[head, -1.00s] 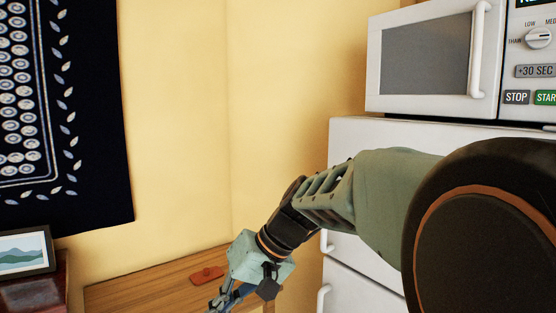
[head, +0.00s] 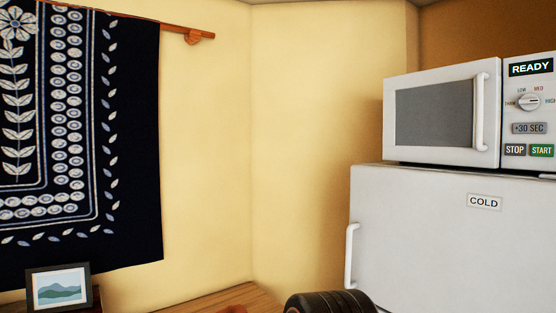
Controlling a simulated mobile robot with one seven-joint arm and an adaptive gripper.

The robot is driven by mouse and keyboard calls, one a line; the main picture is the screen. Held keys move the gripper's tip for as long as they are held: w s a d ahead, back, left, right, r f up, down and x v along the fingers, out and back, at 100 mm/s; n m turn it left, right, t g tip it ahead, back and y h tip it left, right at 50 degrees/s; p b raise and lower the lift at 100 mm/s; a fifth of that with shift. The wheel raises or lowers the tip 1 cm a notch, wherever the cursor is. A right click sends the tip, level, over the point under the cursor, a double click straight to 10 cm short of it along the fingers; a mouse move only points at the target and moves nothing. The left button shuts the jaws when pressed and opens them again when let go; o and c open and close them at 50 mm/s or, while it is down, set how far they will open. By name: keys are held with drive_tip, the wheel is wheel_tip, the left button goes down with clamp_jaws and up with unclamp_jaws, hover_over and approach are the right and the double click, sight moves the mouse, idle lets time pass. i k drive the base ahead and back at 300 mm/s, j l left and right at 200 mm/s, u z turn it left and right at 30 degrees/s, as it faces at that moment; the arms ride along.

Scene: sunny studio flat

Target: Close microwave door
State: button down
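The white microwave (head: 492,165) stands on top of the white fridge at the right of the head view. Its door (head: 391,120) has a dark grey window and a vertical white handle (head: 480,112) on its right side. The door looks flush with the control panel, and I see no gap along its edge. The panel reads READY. My gripper is out of view. Only a dark rounded part of my arm shows at the bottom edge, below and left of the microwave.
The fridge (head: 430,240) has a COLD label and a handle (head: 351,255) on its left side. A wooden surface (head: 215,300) lies at the bottom. A framed picture (head: 60,288) and a dark patterned wall hanging (head: 135,150) are at the left. Space before the microwave looks clear.

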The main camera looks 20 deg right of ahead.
sight(450, 116)
drive_tip(key=l+z, duration=0.35)
drive_tip(key=l, duration=0.2)
drive_tip(key=i+l+z, duration=0.15)
drive_tip(key=l+z, duration=0.2)
drive_tip(key=l, duration=0.2)
